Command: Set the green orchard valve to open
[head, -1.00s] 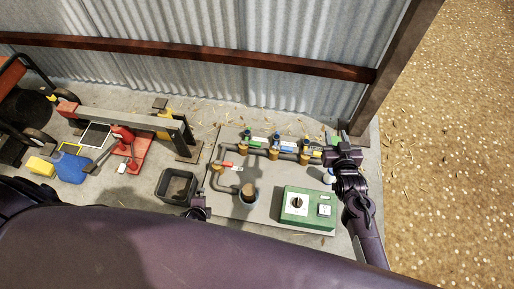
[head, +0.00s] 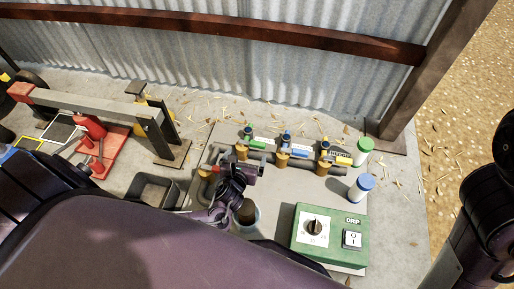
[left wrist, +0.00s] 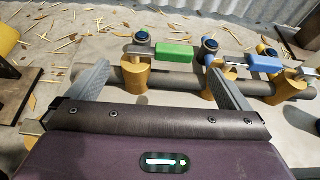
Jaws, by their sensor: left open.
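The green valve handle (head: 259,144) is on the pipe manifold near the wall. In the left wrist view the green handle (left wrist: 174,53) extends right from its dark-capped pivot, roughly along the main pipe. My left gripper (head: 243,160) is just in front of the manifold, near the red handle. In the left wrist view its fingers (left wrist: 155,72) are spread wide, with nothing held. The green handle shows beyond the fingertips, between them and apart from them. My right arm shows at the right edge; its gripper is out of frame.
A blue valve handle (left wrist: 264,63) is close to the right fingertip, with a yellow one (head: 342,159) farther right. The green control box (head: 330,236), a blue-lidded tub (head: 361,187) and a green-lidded tub (head: 361,150) stand to the right. A dark bin (head: 154,191) is left.

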